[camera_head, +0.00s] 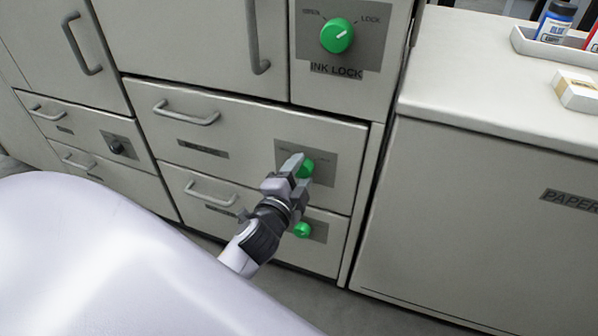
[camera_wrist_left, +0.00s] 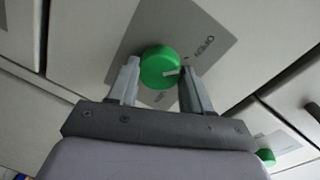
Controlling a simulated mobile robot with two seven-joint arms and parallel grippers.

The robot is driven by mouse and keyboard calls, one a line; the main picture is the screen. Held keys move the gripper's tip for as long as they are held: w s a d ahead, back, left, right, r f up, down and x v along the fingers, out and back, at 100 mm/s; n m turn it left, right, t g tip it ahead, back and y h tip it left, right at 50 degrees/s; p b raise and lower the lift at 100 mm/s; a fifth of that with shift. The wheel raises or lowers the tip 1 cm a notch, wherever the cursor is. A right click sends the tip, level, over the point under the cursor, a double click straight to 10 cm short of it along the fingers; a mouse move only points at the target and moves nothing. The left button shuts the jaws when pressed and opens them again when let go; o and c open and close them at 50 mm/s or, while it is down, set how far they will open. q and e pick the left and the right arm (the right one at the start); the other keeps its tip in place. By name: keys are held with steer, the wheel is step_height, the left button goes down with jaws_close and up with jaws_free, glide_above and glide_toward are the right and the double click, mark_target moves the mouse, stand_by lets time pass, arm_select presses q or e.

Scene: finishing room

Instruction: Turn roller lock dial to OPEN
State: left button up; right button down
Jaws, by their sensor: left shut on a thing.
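A green dial (camera_head: 306,168) sits on a grey plate (camera_head: 322,176) at the right of the upper wide drawer. My left gripper (camera_head: 300,170) is at this dial and partly hides it. In the left wrist view the dial (camera_wrist_left: 160,68) is between the two fingers of my left gripper (camera_wrist_left: 158,84), which are shut on it. Its white mark points right, between the OPEN lettering at the upper right and lettering below that looks like LOCK. The name under this dial is not readable. My right gripper is not in view.
A green INK LOCK dial (camera_head: 337,35) is above, its mark towards LOCK. Another green dial (camera_head: 302,230) is on the drawer below, and a black knob (camera_head: 115,147) is at left. Drawer handles (camera_head: 187,114) stick out. A cabinet labelled PAPER (camera_head: 480,200) stands at right.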

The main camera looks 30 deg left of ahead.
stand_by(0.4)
arm_select(q)
steer(key=o, duration=1)
steer(key=shift+o, duration=0.2)
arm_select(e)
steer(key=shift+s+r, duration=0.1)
